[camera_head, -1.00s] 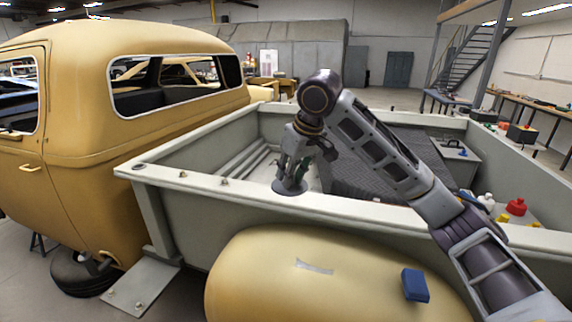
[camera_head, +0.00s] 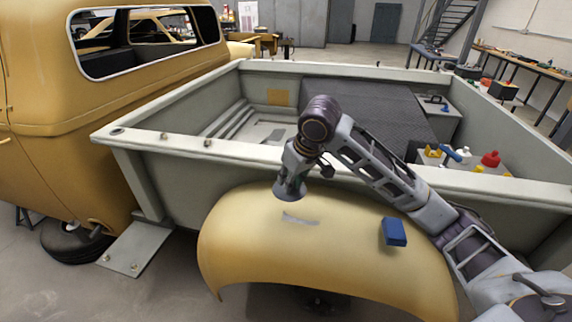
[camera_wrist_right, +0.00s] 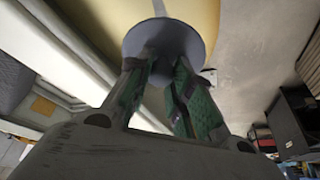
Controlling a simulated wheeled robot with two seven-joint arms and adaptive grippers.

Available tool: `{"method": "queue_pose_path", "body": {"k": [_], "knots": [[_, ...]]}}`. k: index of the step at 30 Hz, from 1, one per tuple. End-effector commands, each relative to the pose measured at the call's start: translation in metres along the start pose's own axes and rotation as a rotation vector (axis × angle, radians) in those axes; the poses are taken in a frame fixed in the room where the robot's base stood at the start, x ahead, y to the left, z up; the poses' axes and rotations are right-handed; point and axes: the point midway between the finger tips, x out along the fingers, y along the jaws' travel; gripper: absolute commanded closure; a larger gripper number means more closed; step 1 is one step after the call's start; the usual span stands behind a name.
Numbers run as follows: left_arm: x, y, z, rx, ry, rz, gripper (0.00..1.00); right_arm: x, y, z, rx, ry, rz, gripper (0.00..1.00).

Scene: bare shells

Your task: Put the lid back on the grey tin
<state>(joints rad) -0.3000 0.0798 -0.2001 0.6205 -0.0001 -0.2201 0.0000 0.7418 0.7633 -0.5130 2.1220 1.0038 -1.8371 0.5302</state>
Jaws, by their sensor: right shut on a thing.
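My right gripper (camera_head: 294,172) is shut on a round grey lid (camera_head: 289,193), holding it below the fingers, in front of the truck bed's near wall and above the yellow fender. In the right wrist view, the lid (camera_wrist_right: 167,27) is a flat blue-grey disc at the tips of the two green-padded fingers (camera_wrist_right: 160,72). The part the fingers grip is mostly hidden. I cannot make out the grey tin in either view now. My left gripper is not in view.
The yellow fender (camera_head: 330,240) carries a blue block (camera_head: 394,231) and a grey strip (camera_head: 299,219). The pale bed rim (camera_head: 235,151) runs behind the gripper. A red container (camera_head: 490,159) and other small items sit at the bed's right side.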

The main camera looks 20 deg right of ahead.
Motion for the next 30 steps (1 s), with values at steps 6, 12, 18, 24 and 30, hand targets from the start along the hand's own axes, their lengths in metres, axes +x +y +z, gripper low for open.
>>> {"method": "queue_pose_path", "body": {"k": [6, 12, 18, 24, 30], "knots": [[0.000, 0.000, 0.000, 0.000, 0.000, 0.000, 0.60, 0.025, 0.001, 0.027, 0.008, -0.005, 0.006, 0.95], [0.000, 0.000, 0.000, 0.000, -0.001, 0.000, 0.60, 0.044, 0.000, 0.050, 0.012, -0.004, 0.011, 0.95], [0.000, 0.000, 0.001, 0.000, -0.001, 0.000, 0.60, 0.063, -0.003, 0.073, 0.013, -0.003, 0.014, 0.95], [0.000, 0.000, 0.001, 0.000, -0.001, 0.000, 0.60, 0.077, -0.006, 0.093, 0.011, -0.003, 0.016, 0.95], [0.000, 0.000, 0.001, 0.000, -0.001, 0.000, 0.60, 0.083, -0.008, 0.102, 0.009, 0.000, 0.016, 0.95]]}}
